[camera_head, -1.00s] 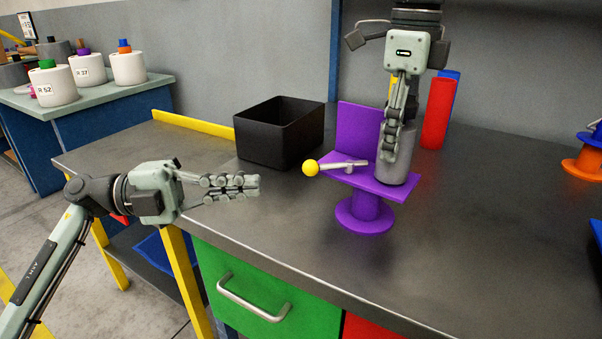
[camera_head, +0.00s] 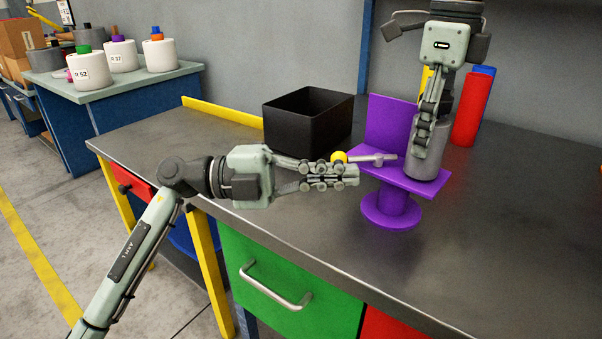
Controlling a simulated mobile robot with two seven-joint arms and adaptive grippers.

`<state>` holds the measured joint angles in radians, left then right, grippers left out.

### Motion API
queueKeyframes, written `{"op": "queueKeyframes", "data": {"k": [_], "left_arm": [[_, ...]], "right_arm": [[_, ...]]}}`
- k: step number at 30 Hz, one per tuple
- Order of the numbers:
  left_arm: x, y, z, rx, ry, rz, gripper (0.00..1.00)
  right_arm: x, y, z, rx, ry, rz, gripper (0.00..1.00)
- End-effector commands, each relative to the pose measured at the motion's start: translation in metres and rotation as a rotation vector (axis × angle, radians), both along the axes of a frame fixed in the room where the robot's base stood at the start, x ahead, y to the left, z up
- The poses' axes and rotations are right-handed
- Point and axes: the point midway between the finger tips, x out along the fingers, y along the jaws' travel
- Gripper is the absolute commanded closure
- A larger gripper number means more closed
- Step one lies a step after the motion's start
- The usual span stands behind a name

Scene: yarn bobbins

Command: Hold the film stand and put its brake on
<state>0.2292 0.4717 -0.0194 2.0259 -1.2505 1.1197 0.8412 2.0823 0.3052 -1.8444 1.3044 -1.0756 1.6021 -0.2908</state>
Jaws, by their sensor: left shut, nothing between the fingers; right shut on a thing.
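The film stand (camera_head: 392,178) is purple, with a round foot, a flat seat, an upright back plate and a grey cylinder (camera_head: 431,160) standing on the seat. Its brake lever is a grey bar (camera_head: 375,159) with a yellow ball (camera_head: 339,156) at its left end. My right gripper (camera_head: 425,140) points down from above and is shut on the grey cylinder. My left gripper (camera_head: 352,175) is shut and empty, pointing right. Its fingertips overlap the lower part of the yellow ball in the view; I cannot tell whether they touch it.
A black open bin (camera_head: 308,125) stands behind my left gripper. A red cylinder (camera_head: 471,108) and a blue one stand behind the stand at right. The front right of the grey table (camera_head: 480,260) is clear. A side table at back left holds white bobbins (camera_head: 92,70).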

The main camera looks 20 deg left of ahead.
Motion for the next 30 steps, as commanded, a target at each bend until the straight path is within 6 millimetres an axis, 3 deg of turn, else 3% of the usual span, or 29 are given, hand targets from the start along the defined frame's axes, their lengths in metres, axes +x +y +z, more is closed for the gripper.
{"op": "queueKeyframes", "data": {"k": [3, 9, 30], "left_arm": [[0.017, 0.009, -0.003, -0.002, 0.001, 0.003, 1.00], [0.031, 0.019, -0.007, 0.000, 0.000, 0.000, 1.00], [0.038, 0.023, -0.009, 0.003, 0.002, -0.052, 1.00]], "right_arm": [[0.000, 0.000, 0.000, 0.000, 0.001, 0.001, 0.93], [0.000, 0.000, 0.000, 0.000, 0.001, 0.000, 0.93], [0.000, 0.000, 0.000, 0.000, 0.000, 0.000, 0.93]]}}
